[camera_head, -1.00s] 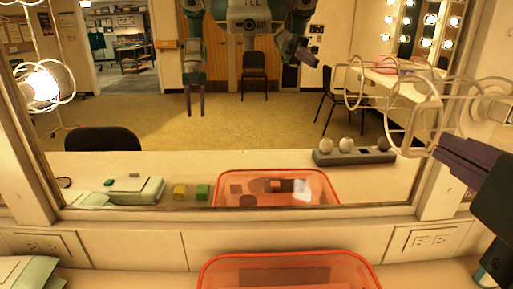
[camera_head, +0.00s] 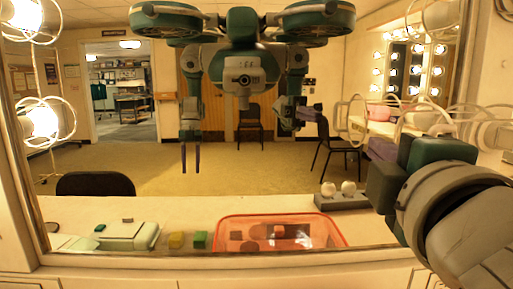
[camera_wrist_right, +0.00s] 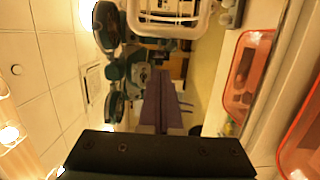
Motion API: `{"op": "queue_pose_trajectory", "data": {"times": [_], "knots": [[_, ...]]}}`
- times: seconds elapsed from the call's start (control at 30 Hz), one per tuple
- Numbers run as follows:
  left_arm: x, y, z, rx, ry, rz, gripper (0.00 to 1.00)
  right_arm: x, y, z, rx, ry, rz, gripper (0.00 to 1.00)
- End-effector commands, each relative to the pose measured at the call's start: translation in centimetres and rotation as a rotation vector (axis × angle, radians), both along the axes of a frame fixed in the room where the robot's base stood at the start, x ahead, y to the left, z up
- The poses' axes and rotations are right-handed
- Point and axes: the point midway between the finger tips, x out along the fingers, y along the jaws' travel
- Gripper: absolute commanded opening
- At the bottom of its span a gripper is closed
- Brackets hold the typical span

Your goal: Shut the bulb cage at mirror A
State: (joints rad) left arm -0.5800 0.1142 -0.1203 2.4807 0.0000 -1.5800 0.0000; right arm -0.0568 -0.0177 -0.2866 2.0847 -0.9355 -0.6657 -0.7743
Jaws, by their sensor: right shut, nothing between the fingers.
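A pale wire bulb cage (camera_head: 475,125) is on the right side of the mirror frame, partly hidden behind my right arm. Its reflection (camera_head: 352,118) shows in the glass. In the right wrist view pale cage wires (camera_wrist_right: 170,22) cross the top, beyond the fingertips. I cannot tell how far the cage stands open. My right gripper (camera_head: 382,149) is shut and empty, its purple fingers beside the cage, pointing toward the mirror. The fingers also show in the right wrist view (camera_wrist_right: 165,92). My left gripper appears only as a reflection, hanging low.
The mirror (camera_head: 240,180) fills most of the view. Caged lit bulbs (camera_head: 40,120) are on its left frame. An orange tray (camera_wrist_right: 300,145) lies on the counter, with its reflection (camera_head: 230,243) in the glass. Other counter items show as reflections.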

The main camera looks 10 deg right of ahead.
Motion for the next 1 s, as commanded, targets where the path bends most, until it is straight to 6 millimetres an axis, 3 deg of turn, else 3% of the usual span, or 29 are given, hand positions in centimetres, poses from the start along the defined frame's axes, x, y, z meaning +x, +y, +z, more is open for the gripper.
{"op": "queue_pose_trajectory", "data": {"times": [0.3,1.0], "knots": [[0.0,0.2,1.0,0.009,0.0,-0.005,0.42,-2.2,-2.9,-0.1,-0.002,0.003,0.001,0.0],[0.0,0.2,1.7,0.007,0.0,-0.004,0.42,-2.5,-3.1,-0.1,-0.003,0.004,0.05,0.0]]}}
